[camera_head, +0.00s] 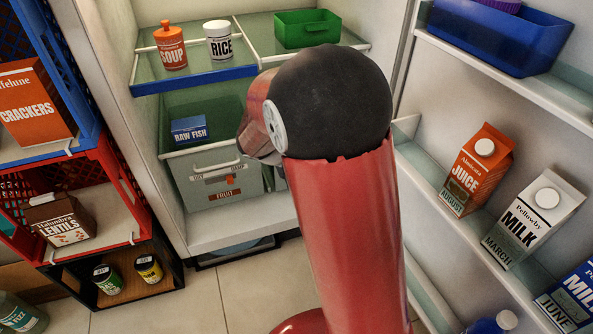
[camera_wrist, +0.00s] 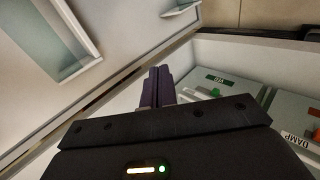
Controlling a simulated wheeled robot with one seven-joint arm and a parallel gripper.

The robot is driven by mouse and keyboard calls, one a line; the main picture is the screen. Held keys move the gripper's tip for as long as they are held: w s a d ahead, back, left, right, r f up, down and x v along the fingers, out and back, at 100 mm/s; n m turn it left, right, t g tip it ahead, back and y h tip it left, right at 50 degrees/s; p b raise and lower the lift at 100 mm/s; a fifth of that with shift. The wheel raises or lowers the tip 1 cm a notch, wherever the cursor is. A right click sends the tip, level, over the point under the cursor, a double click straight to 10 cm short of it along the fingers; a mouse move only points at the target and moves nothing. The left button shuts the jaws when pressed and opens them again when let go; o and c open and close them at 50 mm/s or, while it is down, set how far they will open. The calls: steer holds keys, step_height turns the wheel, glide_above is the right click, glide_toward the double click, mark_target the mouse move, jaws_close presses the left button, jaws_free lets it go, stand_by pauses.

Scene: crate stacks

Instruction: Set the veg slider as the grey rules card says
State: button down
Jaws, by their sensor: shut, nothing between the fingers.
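In the wrist view, a pale drawer front carries a small green slider (camera_wrist: 216,92) near a green label too small to read. Beside it, another front has an orange-red slider (camera_wrist: 286,121) and a "DAMP" label. In the head view, the fruit drawer (camera_head: 213,182) shows a red-orange slider above its "FRUIT" label; my arm covers the area to its right. My gripper (camera_wrist: 158,82) is shut and empty, its fingers left of the green slider in the wrist view and apart from it. It is hidden in the head view. I cannot see a grey rules card.
Above the drawer are a raw fish box (camera_head: 189,129), a soup pot (camera_head: 171,46), a rice can (camera_head: 219,40) and a green tray (camera_head: 307,29). Door shelves at right hold juice (camera_head: 477,170) and milk (camera_head: 531,219). Crates with crackers (camera_head: 36,103) and lentils (camera_head: 58,220) stand left.

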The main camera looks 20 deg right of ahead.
steer(key=w+a+f+n+t+h+b, duration=0.1)
steer(key=w+a+f+n+t, duration=0.25)
steer(key=w+f, duration=0.35)
steer(key=w+a+f+n+t+h+b, duration=0.1)
steer(key=w+a+f+n+t, duration=0.15)
steer(key=w+f+t, duration=0.45)
steer(key=w+a+f+n+t+h+b, duration=0.1)
steer(key=w+a+f+n+t, duration=0.2)
steer(key=f, duration=0.8)
steer(key=w+d+g, duration=0.1)
steer(key=w+d, duration=0.7)
steer(key=d, duration=0.3)
steer(key=shift+d+r+b, duration=0.2)
steer(key=shift+d+b, duration=0.15)
steer(key=shift+d+g, duration=0.1)
steer(key=shift+g, duration=0.15)
steer(key=d, duration=0.6)
steer(key=shift+d+b, duration=0.25)
steer(key=shift+b, duration=0.2)
steer(key=shift+d, duration=0.1)
